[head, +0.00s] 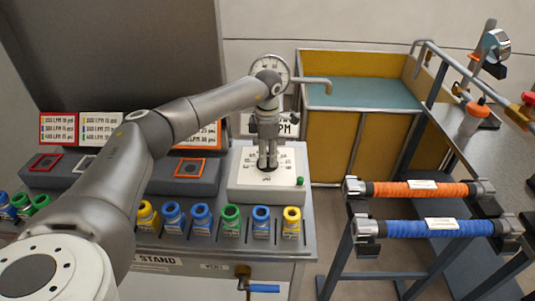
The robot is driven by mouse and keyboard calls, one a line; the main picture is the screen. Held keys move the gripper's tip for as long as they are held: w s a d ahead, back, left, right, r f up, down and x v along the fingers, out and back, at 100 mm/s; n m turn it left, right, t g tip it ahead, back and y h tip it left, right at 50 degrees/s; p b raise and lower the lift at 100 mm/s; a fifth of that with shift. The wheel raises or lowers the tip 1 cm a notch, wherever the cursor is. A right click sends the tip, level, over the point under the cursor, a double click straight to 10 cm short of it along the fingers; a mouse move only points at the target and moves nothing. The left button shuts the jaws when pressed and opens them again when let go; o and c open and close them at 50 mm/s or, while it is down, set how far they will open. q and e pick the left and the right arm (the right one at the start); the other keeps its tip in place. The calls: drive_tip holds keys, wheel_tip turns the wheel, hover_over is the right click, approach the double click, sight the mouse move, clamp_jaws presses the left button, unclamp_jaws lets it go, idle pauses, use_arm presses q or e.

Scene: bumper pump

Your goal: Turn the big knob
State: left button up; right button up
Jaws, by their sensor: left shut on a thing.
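The big knob sits on the white dial box (268,201) at the right end of the stand's top. The knob itself is mostly hidden by my gripper and shows only as a dark shape between the fingers. My left gripper (267,164) points straight down over the middle of the dial face. Its fingers are shut on the knob. Printed scale marks show on the dial face around the fingertips. My right gripper is not in view.
Coloured couplings (202,217) line the stand's front edge. A blue-handled valve (262,288) hangs below. A yellow-sided tank (360,95) stands behind. Orange (420,190) and blue (405,229) hoses lie on a rack at right. A small green knob (300,181) is on the dial box.

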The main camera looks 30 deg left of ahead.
use_arm(q)
drive_tip(key=shift+r, duration=0.1)
drive_tip(key=o, duration=1)
wheel_tip(320, 180, up, 12)
drive_tip(key=shift+f, duration=0.1)
idle(0.4)
